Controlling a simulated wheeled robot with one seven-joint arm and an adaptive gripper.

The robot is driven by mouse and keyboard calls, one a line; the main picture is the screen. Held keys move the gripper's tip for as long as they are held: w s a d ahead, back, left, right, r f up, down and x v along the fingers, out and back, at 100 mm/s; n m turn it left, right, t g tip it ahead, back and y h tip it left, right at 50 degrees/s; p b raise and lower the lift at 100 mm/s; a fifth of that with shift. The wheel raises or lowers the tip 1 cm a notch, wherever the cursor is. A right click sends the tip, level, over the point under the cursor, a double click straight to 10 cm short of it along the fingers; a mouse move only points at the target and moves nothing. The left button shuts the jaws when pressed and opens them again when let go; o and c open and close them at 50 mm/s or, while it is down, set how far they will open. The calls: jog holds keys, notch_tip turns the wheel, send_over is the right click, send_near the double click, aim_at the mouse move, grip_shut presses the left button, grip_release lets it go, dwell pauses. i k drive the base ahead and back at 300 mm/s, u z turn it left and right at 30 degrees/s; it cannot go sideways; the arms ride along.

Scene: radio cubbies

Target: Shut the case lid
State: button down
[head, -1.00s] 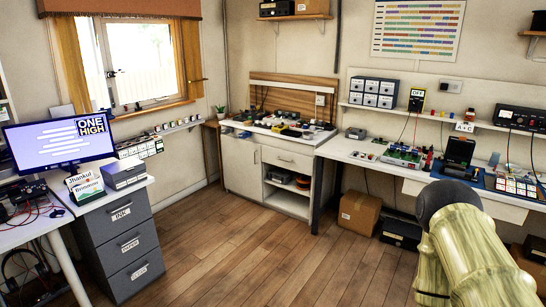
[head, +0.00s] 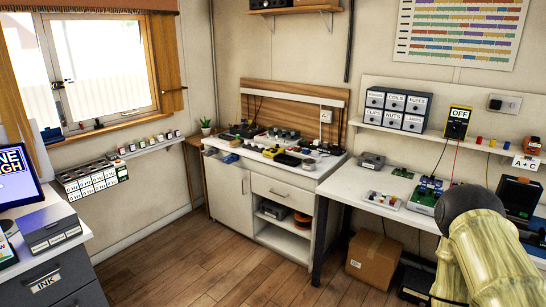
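A dark case-like thing (head: 519,196) with an upright panel stands on the white workbench at the right. It may be the case with its lid raised, but my arm hides part of it and I cannot tell for sure. A grey box (head: 50,230) with a flat closed top sits on the drawer cabinet at the left. My arm, pale green with a dark rounded joint, shows at the lower right. My gripper is not in view.
A white cabinet (head: 231,185) with a cluttered top stands in the back corner. The white workbench (head: 371,201) runs right from it, with a cardboard box (head: 373,259) below. A drawer cabinet (head: 67,291) stands at the left. The wooden floor (head: 215,268) between is clear.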

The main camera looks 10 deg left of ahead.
aim_at(49, 132)
jog(key=u, duration=0.2)
jog(key=i, duration=1.75)
jog(key=u, duration=1.1)
jog(key=i, duration=1)
jog(key=u, duration=0.95)
